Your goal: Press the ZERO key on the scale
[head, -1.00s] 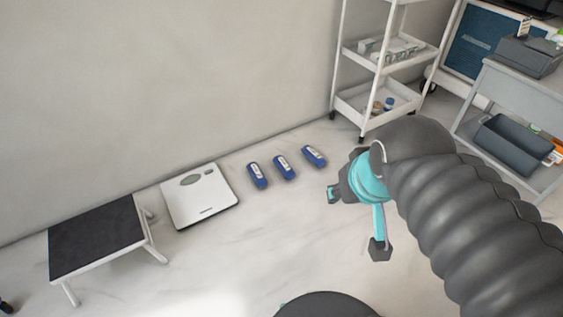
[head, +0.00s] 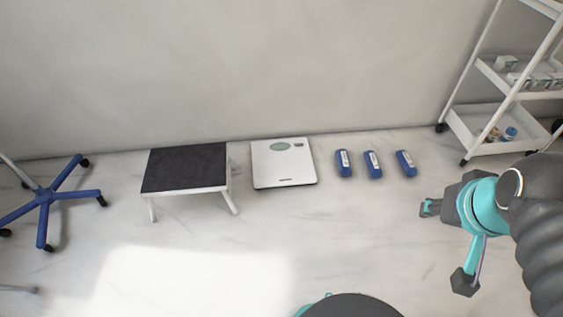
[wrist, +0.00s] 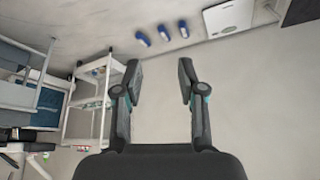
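The white scale (head: 284,172) lies flat on the floor by the wall, with an oval grey display and a small dark oval key (head: 299,145) near its far edge. The key's lettering is too small to read. The scale also shows at the top right of the wrist view (wrist: 229,19). My gripper (head: 446,245) is at the right of the head view, well to the right of the scale and apart from it. In the wrist view its two fingers (wrist: 160,82) are spread with nothing between them.
A black-topped step stool (head: 187,168) stands just left of the scale. Several blue devices (head: 373,165) lie in a row to its right. A white trolley (head: 487,133) is at the right, a blue wheeled base (head: 44,199) at the far left. The floor before the scale is clear.

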